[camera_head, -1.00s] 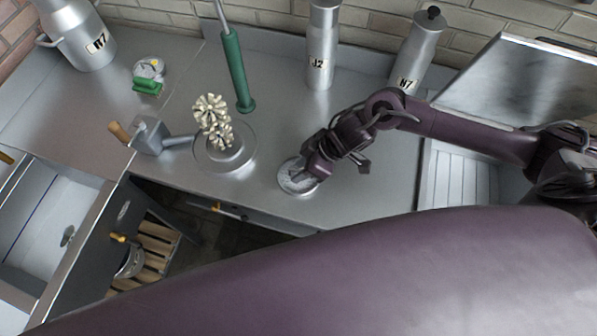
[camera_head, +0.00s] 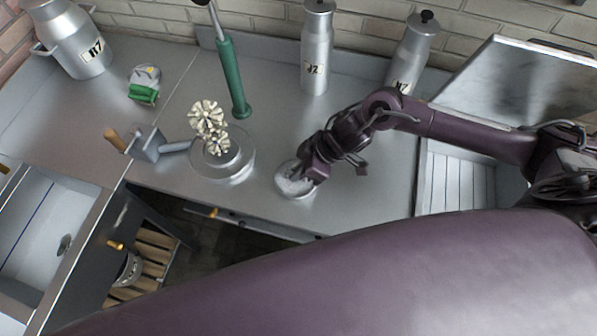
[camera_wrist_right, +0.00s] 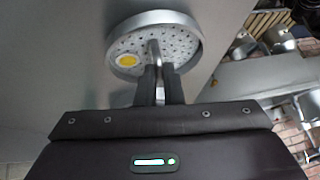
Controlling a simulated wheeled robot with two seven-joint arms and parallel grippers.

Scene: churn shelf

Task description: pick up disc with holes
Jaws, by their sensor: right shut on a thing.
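The disc with holes (camera_head: 290,184) is a round grey metal plate with a raised rim, small perforations and a yellow spot. It is near the counter's front edge in the head view, and it fills the top middle of the right wrist view (camera_wrist_right: 180,45). My right gripper (camera_head: 314,176) is at the disc's right side. In the right wrist view its two dark fingers (camera_wrist_right: 160,80) are shut on the disc's upright metal handle at the centre. I cannot tell whether the disc touches the counter. My left gripper is not in view.
A metal device with cream-coloured paddles (camera_head: 212,135) stands left of the disc. A green-handled tool (camera_head: 233,80), two metal canisters (camera_head: 316,50) (camera_head: 408,60) and a large churn (camera_head: 72,40) stand behind. A sink (camera_head: 40,225) lies at left. A ribbed drainer (camera_head: 455,185) lies at right.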

